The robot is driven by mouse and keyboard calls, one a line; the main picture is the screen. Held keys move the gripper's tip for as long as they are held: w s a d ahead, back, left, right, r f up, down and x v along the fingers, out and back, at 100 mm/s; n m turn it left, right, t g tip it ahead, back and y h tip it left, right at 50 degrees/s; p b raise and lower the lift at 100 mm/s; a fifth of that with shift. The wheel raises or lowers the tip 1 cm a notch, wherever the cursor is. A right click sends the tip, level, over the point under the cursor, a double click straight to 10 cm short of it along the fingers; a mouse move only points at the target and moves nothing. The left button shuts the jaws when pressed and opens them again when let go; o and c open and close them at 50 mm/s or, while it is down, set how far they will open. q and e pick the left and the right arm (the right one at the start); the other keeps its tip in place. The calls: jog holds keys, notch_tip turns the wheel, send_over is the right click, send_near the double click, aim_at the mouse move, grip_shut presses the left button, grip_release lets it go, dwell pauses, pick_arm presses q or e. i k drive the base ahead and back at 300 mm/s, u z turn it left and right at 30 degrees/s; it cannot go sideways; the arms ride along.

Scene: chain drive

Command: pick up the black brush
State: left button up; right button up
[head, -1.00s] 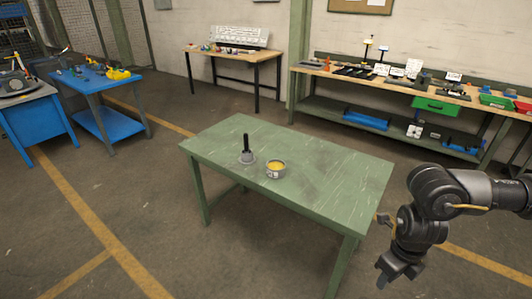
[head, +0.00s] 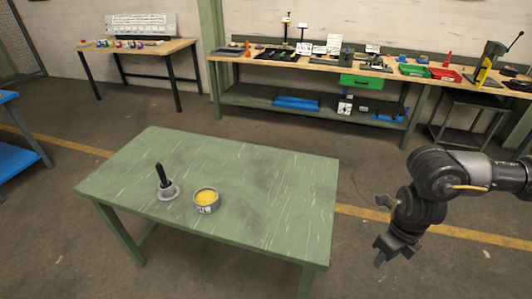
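The black brush (head: 161,175) stands nearly upright, leaning slightly, on a small round grey base (head: 170,193) at the left part of the green table (head: 270,195). A grey tin with yellow contents (head: 206,203) stands to its right, apart from it. My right gripper (head: 382,257) hangs in the air right of the table, well away from the brush. Its fingers point down and are too small and dark to tell open from shut. My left gripper is not in view.
The right half of the green table is bare. Behind it stand a long workbench (head: 285,63) with tools and bins and a smaller wooden table (head: 135,47). A blue table (head: 15,158) shows at the left edge. Floor between them is clear.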

aim_at(158, 167)
jog(key=u, duration=0.15)
jog(key=i, duration=0.8)
jog(key=u, duration=1.1)
jog(key=i, duration=0.75)
jog(key=u, duration=0.8)
